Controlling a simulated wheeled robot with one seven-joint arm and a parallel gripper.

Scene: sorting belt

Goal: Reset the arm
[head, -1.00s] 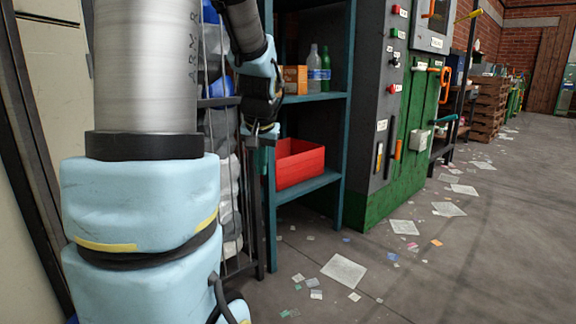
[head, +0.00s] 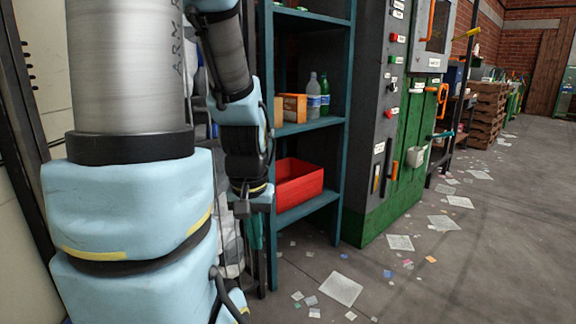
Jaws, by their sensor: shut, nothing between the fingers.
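My arm (head: 130,215) fills the left of the head view, with grey tubes and pale blue joints. Its far part hangs down from the top in front of the shelf's left side. My gripper (head: 243,209) is small and dark at the lower end of the wrist, pointing down. It is shut with nothing in it. It is apart from the floor and appears just left of the red bin (head: 299,190) in the picture; the gap in depth is hard to tell.
A teal shelf (head: 336,150) holds an orange box (head: 294,107), a clear bottle (head: 313,95) and a green bottle (head: 325,94). A grey and green machine (head: 408,130) with switches stands beside it. Papers (head: 341,289) litter the otherwise open floor at right.

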